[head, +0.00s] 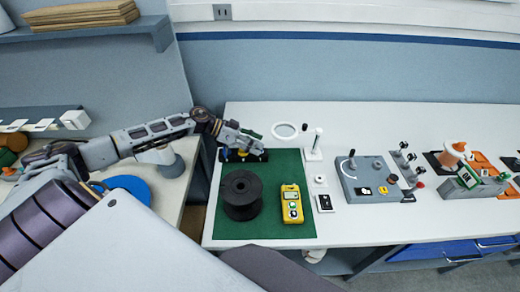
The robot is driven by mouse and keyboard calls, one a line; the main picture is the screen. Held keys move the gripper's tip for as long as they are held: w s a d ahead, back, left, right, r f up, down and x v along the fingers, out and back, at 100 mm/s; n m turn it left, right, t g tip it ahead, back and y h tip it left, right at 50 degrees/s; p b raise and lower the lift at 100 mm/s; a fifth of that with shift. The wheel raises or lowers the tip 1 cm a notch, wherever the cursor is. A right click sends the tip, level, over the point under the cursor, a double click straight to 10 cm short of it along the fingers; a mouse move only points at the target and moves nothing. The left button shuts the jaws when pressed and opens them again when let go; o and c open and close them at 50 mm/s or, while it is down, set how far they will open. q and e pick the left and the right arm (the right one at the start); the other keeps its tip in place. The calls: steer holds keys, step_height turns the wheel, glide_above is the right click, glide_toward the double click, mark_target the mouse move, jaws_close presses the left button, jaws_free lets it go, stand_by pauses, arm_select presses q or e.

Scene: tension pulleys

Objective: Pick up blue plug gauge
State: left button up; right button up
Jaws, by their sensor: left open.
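My left gripper (252,141) is open, reaching in from the left over the back edge of the green mat (280,218). Just below it, at the back left of the mat, is a small dark holder (262,157) with small coloured pieces in it. A small blue piece (225,154), which looks like the blue plug gauge, shows at the holder's left end, beside a yellow one. The gripper and wrist partly cover the holder. I cannot tell whether the fingers touch anything. My right gripper is not in view.
A black spool (241,195) and a yellow handheld device (291,204) stand on the mat. A ring magnifier (285,131) and a white post stand (315,146) are right of the gripper. A grey control box (368,180) stands further right. The white tabletop behind is mostly clear.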

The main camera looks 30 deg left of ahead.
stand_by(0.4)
arm_select(q)
jaws_close()
